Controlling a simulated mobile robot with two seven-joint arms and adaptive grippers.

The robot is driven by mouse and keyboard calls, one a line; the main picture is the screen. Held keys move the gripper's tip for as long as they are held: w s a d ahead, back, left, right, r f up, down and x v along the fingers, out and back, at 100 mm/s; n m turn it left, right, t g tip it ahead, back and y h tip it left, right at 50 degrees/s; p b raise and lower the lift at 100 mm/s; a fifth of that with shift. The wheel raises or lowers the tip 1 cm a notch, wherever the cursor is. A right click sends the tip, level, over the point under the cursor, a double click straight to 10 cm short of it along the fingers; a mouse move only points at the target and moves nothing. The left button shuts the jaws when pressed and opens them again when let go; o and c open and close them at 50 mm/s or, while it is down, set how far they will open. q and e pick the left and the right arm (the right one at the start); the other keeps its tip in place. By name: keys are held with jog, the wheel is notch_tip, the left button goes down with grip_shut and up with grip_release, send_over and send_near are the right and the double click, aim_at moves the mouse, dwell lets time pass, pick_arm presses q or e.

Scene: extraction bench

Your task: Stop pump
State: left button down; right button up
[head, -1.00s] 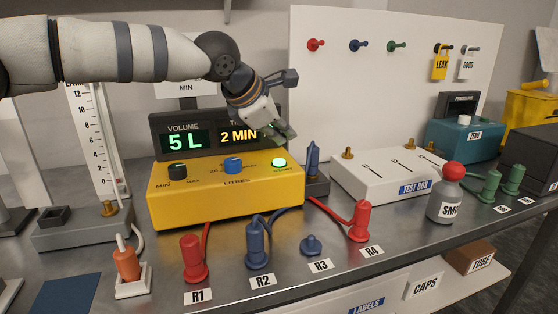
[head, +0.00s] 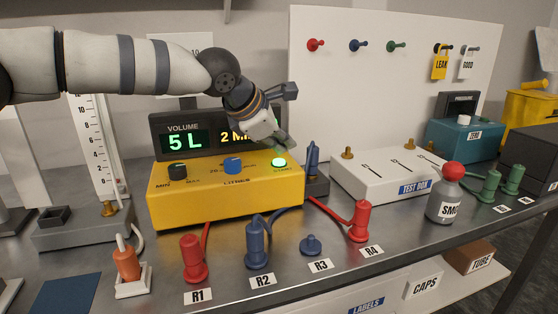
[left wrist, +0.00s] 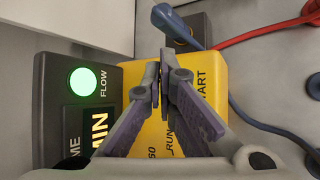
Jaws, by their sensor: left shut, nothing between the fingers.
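The yellow pump (head: 215,205) stands on the bench with a black knob, a blue knob (head: 233,165) and a green-lit button (head: 279,162) on its top. Its black display (head: 165,128) reads 5 L, and the time figure is partly covered by my gripper. My left gripper (head: 284,147) is shut and empty, pointing down just above and behind the lit button; I cannot tell if it touches. In the left wrist view the shut fingertips (left wrist: 161,68) are over the yellow top beside the START lettering and hide the button. A round green FLOW lamp (left wrist: 83,81) glows on the display.
A white test box (head: 390,172) stands right of the pump. A red-topped bottle (head: 446,203) is farther right. Red plugs R1 (head: 193,262) and R4 (head: 360,222), and blue plug R2 (head: 259,245), stand in front with hoses. A white board with pegs rises behind.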

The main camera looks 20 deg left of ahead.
aim_at(282, 161)
dwell(0.7)
pick_arm(q)
jog(key=shift+f, duration=0.45)
jog(key=shift+f, duration=0.45)
dwell(0.6)
jog(key=shift+r, duration=0.85)
jog(key=shift+r, duration=0.1)
jog(key=shift+r, duration=2.45)
